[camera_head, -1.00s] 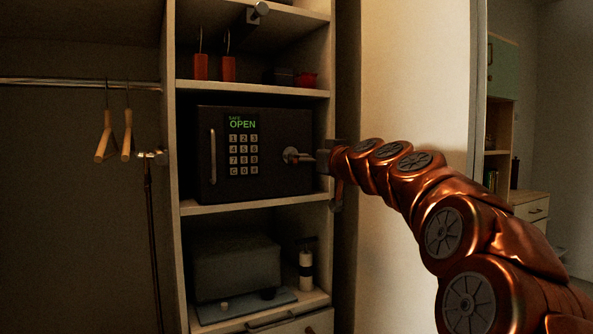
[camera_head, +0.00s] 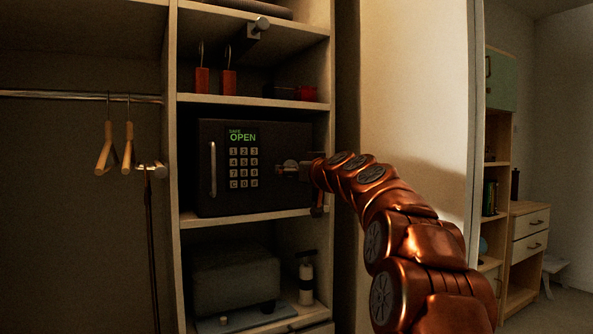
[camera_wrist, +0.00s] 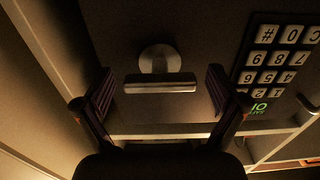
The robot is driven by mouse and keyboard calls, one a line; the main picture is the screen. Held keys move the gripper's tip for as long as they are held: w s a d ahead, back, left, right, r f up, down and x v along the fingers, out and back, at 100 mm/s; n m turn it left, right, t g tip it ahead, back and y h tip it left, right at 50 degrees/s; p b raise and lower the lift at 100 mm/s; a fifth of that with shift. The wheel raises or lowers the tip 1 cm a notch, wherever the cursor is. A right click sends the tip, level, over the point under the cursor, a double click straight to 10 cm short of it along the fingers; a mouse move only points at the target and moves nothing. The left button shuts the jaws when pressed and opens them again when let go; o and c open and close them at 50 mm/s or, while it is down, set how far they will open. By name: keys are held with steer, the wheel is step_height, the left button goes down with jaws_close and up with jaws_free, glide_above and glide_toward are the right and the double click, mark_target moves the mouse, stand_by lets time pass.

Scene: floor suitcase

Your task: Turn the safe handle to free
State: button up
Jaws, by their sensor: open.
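The black safe (camera_head: 225,199) sits on a middle shelf with its door closed. Its green display (camera_head: 243,136) reads "SAFE OPEN". The safe handle, a short metal bar on a round base, is at the right of the keypad; in the wrist view the handle (camera_wrist: 160,84) lies between my gripper's fingers. My gripper (camera_wrist: 161,95) is open, with one finger on each side of the bar and a visible gap at each end. In the head view my gripper (camera_head: 305,171) is in front of the handle and hides part of it.
A vertical bar (camera_head: 213,169) is on the safe's left side. The shelf edge (camera_head: 250,217) runs below the safe. A grey box (camera_head: 236,275) is below. The cabinet's right side wall is close to my gripper.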

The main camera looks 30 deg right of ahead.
steer(key=c, duration=1.2)
steer(key=shift+o, duration=0.2)
steer(key=shift+r, duration=0.1)
steer(key=m+p, duration=0.2)
steer(key=m, duration=0.1)
steer(key=shift+r, duration=0.15)
steer(key=m+p, duration=0.3)
steer(key=m, duration=0.1)
steer(key=shift+r, duration=0.1)
steer(key=m+p, duration=0.5)
steer(key=shift+m, duration=0.4)
steer(key=shift+f+m+p, duration=0.2)
steer(key=shift+m+p, duration=1.15)
steer(key=shift+m, duration=0.35)
steer(key=shift+f+m, duration=0.1)
steer(key=shift+m, duration=0.2)
